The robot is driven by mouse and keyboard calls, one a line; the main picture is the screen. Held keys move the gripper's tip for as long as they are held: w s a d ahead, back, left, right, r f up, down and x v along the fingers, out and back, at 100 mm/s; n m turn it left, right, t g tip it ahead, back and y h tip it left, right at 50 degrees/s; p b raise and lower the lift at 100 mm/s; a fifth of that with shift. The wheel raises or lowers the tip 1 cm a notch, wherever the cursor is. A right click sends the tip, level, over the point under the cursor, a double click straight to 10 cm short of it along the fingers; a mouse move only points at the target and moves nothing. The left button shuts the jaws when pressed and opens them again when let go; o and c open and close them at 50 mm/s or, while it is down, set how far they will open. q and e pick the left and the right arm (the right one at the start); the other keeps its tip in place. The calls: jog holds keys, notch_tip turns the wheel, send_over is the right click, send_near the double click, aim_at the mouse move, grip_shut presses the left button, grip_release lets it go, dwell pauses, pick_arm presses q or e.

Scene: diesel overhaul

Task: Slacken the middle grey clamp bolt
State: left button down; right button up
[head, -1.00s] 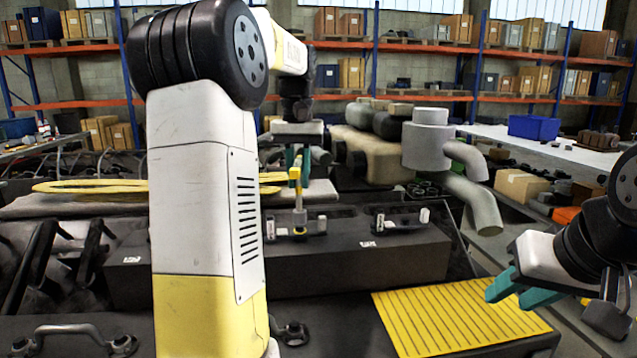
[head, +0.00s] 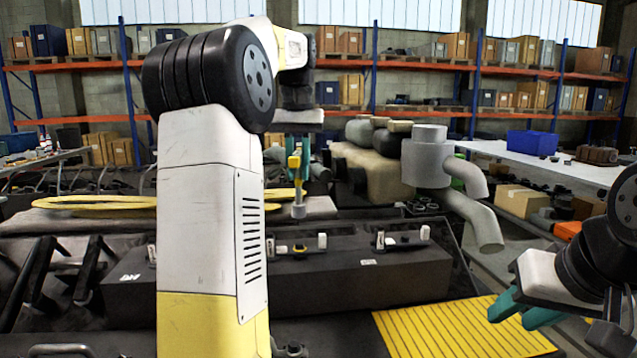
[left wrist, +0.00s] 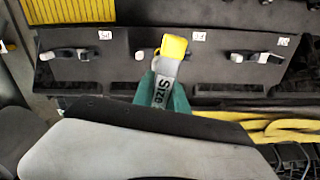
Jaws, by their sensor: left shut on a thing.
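My left gripper (head: 298,165) is shut on a tool with a yellow head and a grey lower end (head: 298,211). The tool is upright, its lower end a little above the middle clamp (head: 300,249) on the dark block. In the left wrist view the tool (left wrist: 165,88) shows grey with "Size" lettering between the teal fingers (left wrist: 162,97), and it partly covers the middle clamp (left wrist: 140,55). The bolt itself is too small or hidden to make out. The right clamp (head: 402,242) stands apart. My right gripper (head: 524,308) is open and empty over the yellow mat's right side.
The dark block (head: 350,275) spans the bench. A ribbed yellow mat (head: 450,325) lies at front right. Yellow looped straps (head: 100,203) lie behind the block. A grey pipe assembly (head: 428,160) stands behind at right. My left arm hides the block's left part.

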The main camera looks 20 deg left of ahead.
pick_arm(q)
jog(key=shift+r, duration=0.75)
jog(key=s+d, duration=0.3)
jog(key=s, duration=0.3)
jog(key=shift+s, duration=0.2)
